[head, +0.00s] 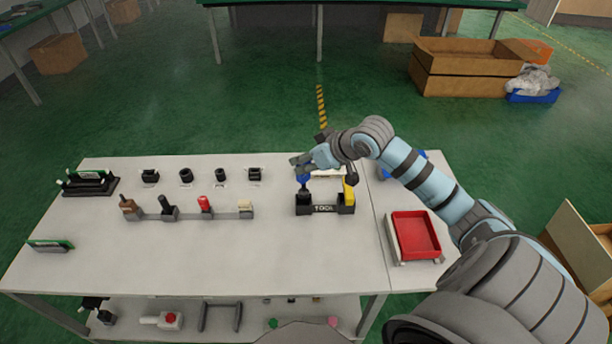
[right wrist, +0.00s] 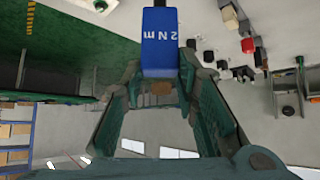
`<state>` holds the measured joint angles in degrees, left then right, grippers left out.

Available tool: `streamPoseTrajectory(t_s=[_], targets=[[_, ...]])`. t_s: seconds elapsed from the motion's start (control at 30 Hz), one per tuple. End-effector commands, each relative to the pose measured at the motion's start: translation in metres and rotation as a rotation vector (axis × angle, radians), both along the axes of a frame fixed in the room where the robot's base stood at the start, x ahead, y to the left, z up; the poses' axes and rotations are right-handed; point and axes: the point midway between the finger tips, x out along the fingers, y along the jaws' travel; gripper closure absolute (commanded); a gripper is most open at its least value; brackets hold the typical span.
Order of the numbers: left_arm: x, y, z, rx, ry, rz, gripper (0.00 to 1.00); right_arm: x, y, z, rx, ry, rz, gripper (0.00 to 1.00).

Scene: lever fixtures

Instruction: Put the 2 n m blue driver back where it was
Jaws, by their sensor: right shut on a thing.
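The blue driver (head: 303,181) is in my right gripper (head: 302,162), roughly upright, over the left part of the black dock (head: 325,209). The right wrist view shows its blue block (right wrist: 161,40) marked "2 N m" at the fingertips of the right gripper (right wrist: 160,78). The driver's lower end is hard to make out, so I cannot tell whether it touches the dock's left slot. A yellow driver (head: 348,190) stands at the dock's right end. My left gripper is in neither view.
A red tray (head: 415,235) is at the table's right. A rail with several levers (head: 204,206) lies left of the dock, with several black fixtures (head: 186,176) behind it. The white table (head: 200,262) is clear in front. A blue item (head: 413,160) is partly behind my right arm.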

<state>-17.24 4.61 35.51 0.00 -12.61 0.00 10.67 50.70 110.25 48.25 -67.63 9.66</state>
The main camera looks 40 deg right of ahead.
Motion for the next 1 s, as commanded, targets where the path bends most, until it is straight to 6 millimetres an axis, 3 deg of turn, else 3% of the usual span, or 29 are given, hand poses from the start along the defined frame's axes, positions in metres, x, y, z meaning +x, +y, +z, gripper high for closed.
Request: streamPoseTrajectory(t_s=[0.33,0.63,0.67,0.77,1.0], targets=[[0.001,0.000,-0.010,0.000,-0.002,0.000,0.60,0.000,0.001,-0.056,0.001,0.000,0.001,1.00],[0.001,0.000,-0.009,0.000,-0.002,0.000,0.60,0.000,0.000,-0.058,0.000,0.000,0.001,1.00],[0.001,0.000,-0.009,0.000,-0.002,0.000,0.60,0.000,0.000,-0.058,0.000,0.000,0.001,0.71],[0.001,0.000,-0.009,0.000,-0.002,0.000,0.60,0.000,0.000,-0.058,0.000,0.000,0.001,0.55],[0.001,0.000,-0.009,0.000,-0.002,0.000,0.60,0.000,0.000,-0.058,-0.001,0.000,0.002,0.52]])
